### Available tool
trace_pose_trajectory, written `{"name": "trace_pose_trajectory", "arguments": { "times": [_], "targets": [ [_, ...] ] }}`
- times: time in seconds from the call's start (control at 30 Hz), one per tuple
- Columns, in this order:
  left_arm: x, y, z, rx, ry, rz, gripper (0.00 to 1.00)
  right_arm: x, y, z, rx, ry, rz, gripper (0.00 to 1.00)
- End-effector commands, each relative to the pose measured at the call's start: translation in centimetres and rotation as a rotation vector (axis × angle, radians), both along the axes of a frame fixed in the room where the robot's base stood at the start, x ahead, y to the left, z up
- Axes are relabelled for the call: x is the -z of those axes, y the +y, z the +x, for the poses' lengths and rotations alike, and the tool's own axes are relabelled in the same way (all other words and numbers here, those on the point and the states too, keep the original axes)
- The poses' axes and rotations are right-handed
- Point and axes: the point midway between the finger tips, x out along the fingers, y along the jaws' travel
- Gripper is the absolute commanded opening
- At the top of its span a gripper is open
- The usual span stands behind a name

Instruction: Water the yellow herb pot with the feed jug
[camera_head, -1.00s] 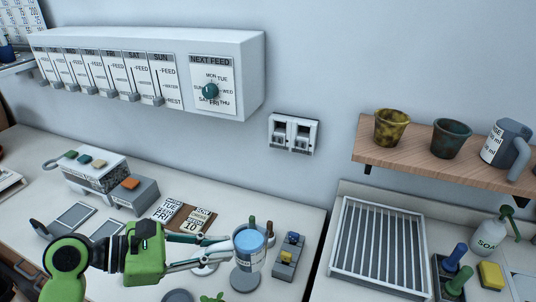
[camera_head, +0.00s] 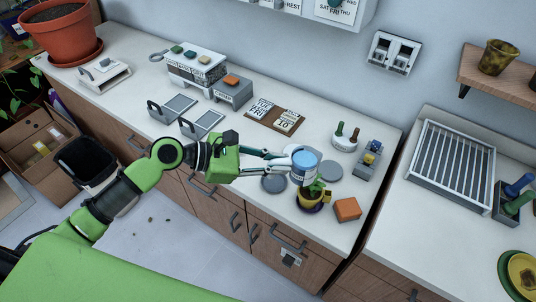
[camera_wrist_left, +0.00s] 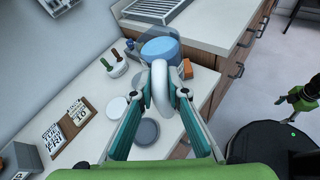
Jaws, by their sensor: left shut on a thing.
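The feed jug (camera_head: 302,174) is pale with a blue top surface, and looks about upright. My left gripper (camera_head: 290,160) is shut on its handle and holds it over the counter. In the left wrist view the jug (camera_wrist_left: 164,50) is beyond the fingers (camera_wrist_left: 160,88), with the white handle between them. The yellow herb pot (camera_head: 307,199) holds a green plant and stands on a dark saucer, just below the jug in the head view. The jug overlaps the plant's upper leaves there; the exact height gap cannot be told.
Grey round discs (camera_head: 273,184) lie on the counter beside the pot. An orange block (camera_head: 347,209) stands to its right, near the front edge. A white holder with two handles (camera_head: 345,141), a small caddy (camera_head: 369,158) and cards on a board (camera_head: 273,117) are behind.

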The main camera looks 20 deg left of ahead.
Motion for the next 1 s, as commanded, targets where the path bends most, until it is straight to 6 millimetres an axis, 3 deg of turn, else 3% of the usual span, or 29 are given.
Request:
{"name": "trace_pose_trajectory", "arguments": {
  "times": [0.17, 0.4, 0.63, 0.7, 1.0],
  "targets": [
    [1.0, 0.0, 0.2, -0.004, 0.0, 0.003, 0.0, 0.3, -1.0, 0.4, -0.003, -0.005, -0.012, 0.65],
    [3.6, 0.1, 0.2, -0.004, 0.013, 0.036, 0.0, 2.2, -2.5, 1.6, 0.0, -0.02, -0.027, 0.65],
    [6.1, 0.1, 0.2, -0.004, 0.027, 0.073, 0.0, 4.2, -2.5, 1.5, 0.0, -0.019, -0.029, 0.65],
    [5.2, 0.1, 0.2, -0.006, 0.037, 0.088, 0.0, 2.2, -2.2, 1.3, 0.0, -0.015, -0.026, 0.65],
    [6.4, 0.0, 0.2, -0.004, 0.069, 0.164, 0.0, -1.2, -0.8, 0.8, -0.001, -0.01, -0.009, 0.65]
  ]
}}
